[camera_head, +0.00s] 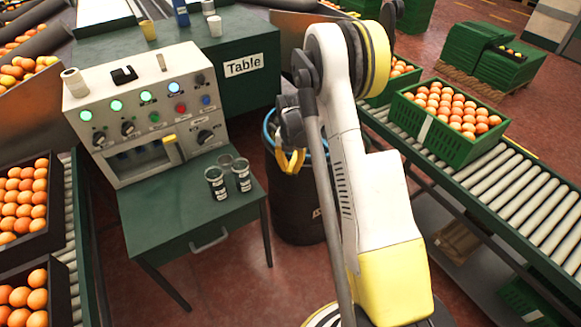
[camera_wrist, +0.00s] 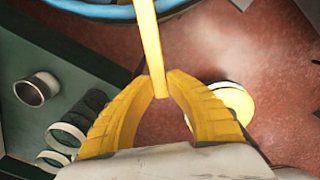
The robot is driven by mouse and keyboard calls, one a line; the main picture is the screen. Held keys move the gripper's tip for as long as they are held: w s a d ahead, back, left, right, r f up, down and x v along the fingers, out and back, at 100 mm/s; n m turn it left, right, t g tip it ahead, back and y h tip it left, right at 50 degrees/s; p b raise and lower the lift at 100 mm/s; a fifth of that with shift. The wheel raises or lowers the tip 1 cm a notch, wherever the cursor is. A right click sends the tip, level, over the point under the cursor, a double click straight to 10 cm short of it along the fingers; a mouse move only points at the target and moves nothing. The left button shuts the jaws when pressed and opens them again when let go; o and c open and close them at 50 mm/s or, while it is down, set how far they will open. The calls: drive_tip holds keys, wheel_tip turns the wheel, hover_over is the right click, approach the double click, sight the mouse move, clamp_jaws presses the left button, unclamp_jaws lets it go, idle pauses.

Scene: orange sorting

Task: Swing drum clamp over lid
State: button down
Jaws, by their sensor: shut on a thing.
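My gripper (camera_head: 291,160) is at the near upper side of a dark drum (camera_head: 292,212) that stands on the floor right of the small green table. In the wrist view, the yellow fingers of my gripper (camera_wrist: 158,92) are shut on the lower end of a narrow yellow bar, the clamp (camera_wrist: 151,45). The clamp runs up the picture towards the drum's blue rim (camera_wrist: 98,10), and its far end is out of view. My arm and gripper hide much of the drum's top and lid in the head view.
The small green table (camera_head: 165,235) carries several dark jars (camera_head: 216,184) near its right edge. A control panel (camera_head: 140,110) stands behind them. A roller conveyor (camera_head: 510,190) with a green crate of oranges (camera_head: 415,118) runs on the right.

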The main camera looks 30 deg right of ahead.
drive_tip(key=c, duration=1.3)
unclamp_jaws()
drive_tip(key=shift+c, duration=0.2)
wheel_tip(320, 180, up, 12)
